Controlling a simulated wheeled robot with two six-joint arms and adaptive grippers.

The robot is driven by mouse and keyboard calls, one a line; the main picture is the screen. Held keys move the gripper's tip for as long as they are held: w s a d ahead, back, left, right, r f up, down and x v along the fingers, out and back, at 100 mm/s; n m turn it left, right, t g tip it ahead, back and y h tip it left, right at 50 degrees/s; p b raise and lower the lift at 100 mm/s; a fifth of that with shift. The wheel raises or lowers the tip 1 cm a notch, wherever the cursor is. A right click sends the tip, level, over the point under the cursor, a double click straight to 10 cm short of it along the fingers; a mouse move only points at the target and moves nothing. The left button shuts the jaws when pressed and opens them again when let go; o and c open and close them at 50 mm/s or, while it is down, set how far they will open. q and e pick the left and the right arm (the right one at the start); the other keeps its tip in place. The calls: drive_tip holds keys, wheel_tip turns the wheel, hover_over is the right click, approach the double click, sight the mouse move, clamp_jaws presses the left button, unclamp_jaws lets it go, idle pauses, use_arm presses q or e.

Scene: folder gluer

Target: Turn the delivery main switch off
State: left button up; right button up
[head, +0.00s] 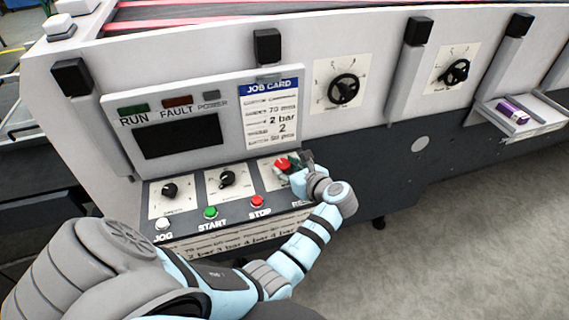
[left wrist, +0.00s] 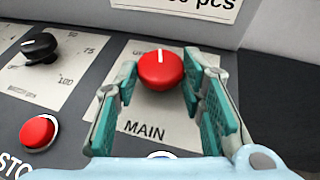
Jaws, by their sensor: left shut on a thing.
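The main switch is a red rotary knob (left wrist: 160,72) on a pale plate (left wrist: 140,112) marked MAIN; in the head view it shows as a red knob (head: 282,163) at the right end of the control panel. Its white pointer line points up, away from my wrist, in the left wrist view. My left gripper (head: 293,168) is at the knob, its teal-padded fingers (left wrist: 161,75) on both sides of it, shut on it. The plate's other marks are partly hidden by the fingers. My right gripper is not in view.
Left of the switch are two black dials (head: 228,178) (head: 169,190). In front are white JOG (head: 163,223), green START (head: 210,212) and red STOP (head: 257,202) buttons. A dark screen (head: 180,137) and a job card (head: 270,115) stand behind. Floor to the right is clear.

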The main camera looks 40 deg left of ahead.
use_arm(q)
drive_tip(key=shift+w+r+n+g+y+b, duration=0.1)
drive_tip(key=shift+w+n+g+y+b, duration=0.25)
drive_tip(key=shift+n+g, duration=0.2)
drive_tip(key=n+g+b, duration=0.1)
drive_tip(key=b, duration=0.1)
drive_tip(key=n+g+b, duration=0.1)
drive_tip(key=g+b, duration=0.1)
drive_tip(key=n+g+b, duration=0.1)
drive_tip(key=n+b, duration=0.1)
drive_tip(key=shift+w+g, duration=0.3)
drive_tip(key=shift+g, duration=0.05)
drive_tip(key=shift+a+r+n+g+b, duration=0.1)
drive_tip(key=shift+n+g+b, duration=0.45)
drive_tip(key=shift+b, duration=0.3)
drive_tip(key=shift+r, duration=0.1)
drive_tip(key=o, duration=1.1)
drive_tip(key=shift+a, duration=0.1)
